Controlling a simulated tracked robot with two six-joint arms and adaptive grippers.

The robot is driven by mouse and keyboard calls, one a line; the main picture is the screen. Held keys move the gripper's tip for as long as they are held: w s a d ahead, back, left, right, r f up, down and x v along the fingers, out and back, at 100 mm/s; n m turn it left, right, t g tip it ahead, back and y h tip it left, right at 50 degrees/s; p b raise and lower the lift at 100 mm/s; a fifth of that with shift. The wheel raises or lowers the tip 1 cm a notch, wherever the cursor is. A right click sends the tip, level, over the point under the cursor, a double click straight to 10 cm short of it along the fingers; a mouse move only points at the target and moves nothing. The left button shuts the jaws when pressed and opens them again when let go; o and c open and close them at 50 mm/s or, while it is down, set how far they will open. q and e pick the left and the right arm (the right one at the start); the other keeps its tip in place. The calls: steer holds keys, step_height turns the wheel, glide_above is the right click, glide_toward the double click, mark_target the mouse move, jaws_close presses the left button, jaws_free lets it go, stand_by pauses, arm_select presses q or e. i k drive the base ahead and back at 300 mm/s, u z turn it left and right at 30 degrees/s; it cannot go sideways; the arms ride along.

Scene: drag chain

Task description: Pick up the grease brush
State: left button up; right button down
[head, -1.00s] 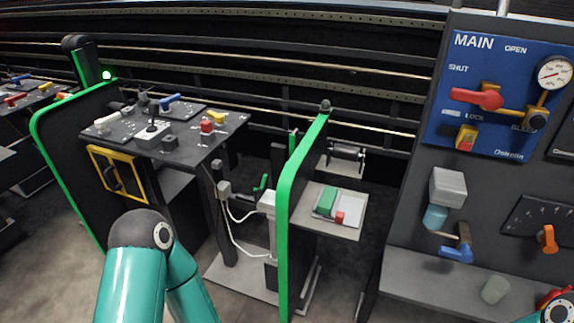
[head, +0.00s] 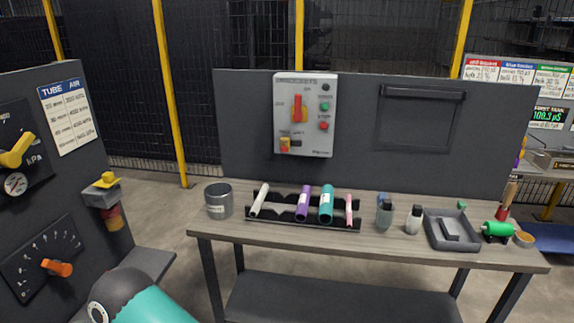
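An upright item with a tan wooden-looking handle and a red lower part, possibly the grease brush (head: 507,200), stands at the far right end of the workbench (head: 300,236). It is too small to make out bristles. A small round tan-orange tin (head: 525,239) lies in front of it, beside a green roll (head: 497,231). A teal link of my arm shows at the bottom left, far from these. Neither of my grippers is in view.
The bench also holds a grey can (head: 218,201), a black rack (head: 270,221) with several coloured tubes, two small bottles and a dark tray (head: 452,241). A control box (head: 304,115) hangs on the back panel. A grey gauge panel (head: 40,190) stands at the left.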

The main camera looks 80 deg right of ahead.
mark_target(512, 189)
steer(key=u, duration=1.75)
steer(key=i, duration=0.1)
steer(key=z, duration=3.05)
steer(key=i, duration=0.25)
steer(key=z, duration=2.25)
steer(key=k, duration=1.05)
steer(key=z, duration=0.5)
steer(key=i, duration=1)
